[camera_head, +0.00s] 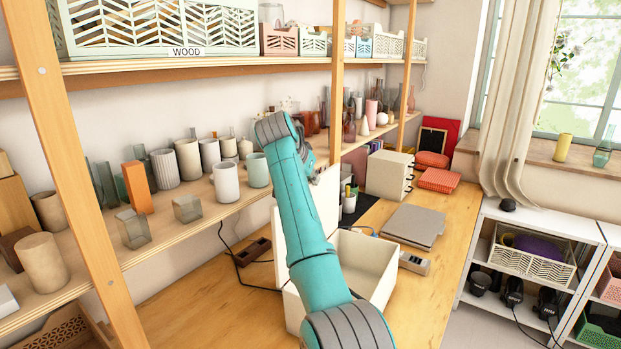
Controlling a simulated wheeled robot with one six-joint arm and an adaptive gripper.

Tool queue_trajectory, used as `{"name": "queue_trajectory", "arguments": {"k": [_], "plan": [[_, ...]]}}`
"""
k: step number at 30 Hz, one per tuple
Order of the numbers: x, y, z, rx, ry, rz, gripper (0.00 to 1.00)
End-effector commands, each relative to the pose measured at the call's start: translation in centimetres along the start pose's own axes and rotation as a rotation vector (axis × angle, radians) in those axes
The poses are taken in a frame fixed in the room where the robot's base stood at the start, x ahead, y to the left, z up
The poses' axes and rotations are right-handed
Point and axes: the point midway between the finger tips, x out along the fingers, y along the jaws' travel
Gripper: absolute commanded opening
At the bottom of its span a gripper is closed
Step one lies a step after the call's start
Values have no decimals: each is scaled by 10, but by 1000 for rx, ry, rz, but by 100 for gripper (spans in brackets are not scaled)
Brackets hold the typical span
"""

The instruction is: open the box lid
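A cream box (383,289) stands on the wooden desk in the lower middle, partly behind my teal arm. Its top is open and its pale inside shows on the right of the arm. A cream panel (326,201), which looks like the lid, stands raised at the back of the box; the arm covers much of it. My gripper (313,172) is only partly in view beyond the arm's far end, close to the panel's top edge. Its fingers are mostly hidden, so I cannot tell whether it is open or touches the panel.
A shelf with mugs (226,183), vases and glass blocks runs along the left, with upright posts near the arm. A closed grey laptop (414,226), a pen cup (349,202) and a cream drawer unit (388,174) stand behind the box. The desk's front right is clear.

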Motion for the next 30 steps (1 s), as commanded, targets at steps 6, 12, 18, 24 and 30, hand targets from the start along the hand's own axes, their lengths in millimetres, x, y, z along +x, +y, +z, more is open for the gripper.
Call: {"name": "queue_trajectory", "arguments": {"k": [6,12,18,24,30], "plan": [[3,-1,5,-4,-9,2,40],[3,-1,6,-4,-10,3,40],[-7,-2,5,-4,-7,1,40],[-19,-4,4,-4,-7,1,40],[-31,-5,4,-3,-6,2,40]]}}
